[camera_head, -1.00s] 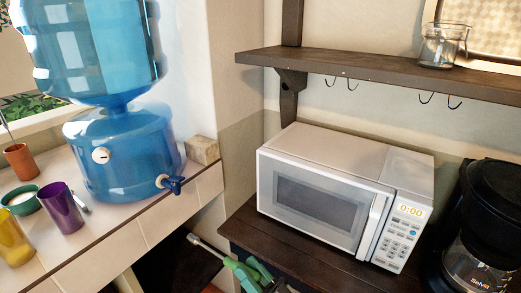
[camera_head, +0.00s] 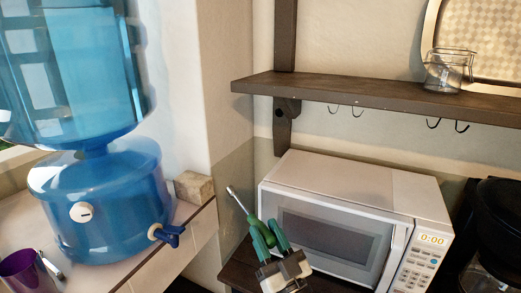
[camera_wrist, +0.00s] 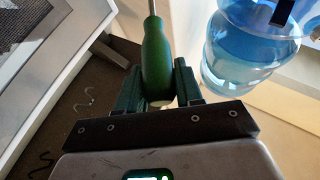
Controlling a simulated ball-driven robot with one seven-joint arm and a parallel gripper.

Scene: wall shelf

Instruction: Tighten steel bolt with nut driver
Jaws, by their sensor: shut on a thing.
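The nut driver has a green handle and a thin metal shaft (camera_head: 238,201). My gripper (camera_head: 267,237) is shut on its handle, in front of the microwave's left front edge. The shaft points up and to the left, its tip free in the air below the shelf bracket. In the wrist view the green handle (camera_wrist: 155,60) sits between the two green fingers of my gripper (camera_wrist: 158,88), and the shaft's tip is out of frame. The dark shelf bracket (camera_head: 284,125) has a small dark spot on its face; I cannot tell whether this is the steel bolt.
A wooden wall shelf (camera_head: 350,95) with hooks underneath carries a glass jar (camera_head: 447,72). The white microwave (camera_head: 330,232) stands below it, with a black coffee maker (camera_head: 494,240) at right. A blue water dispenser (camera_head: 100,200) stands on the left counter. Open air lies between bracket and gripper.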

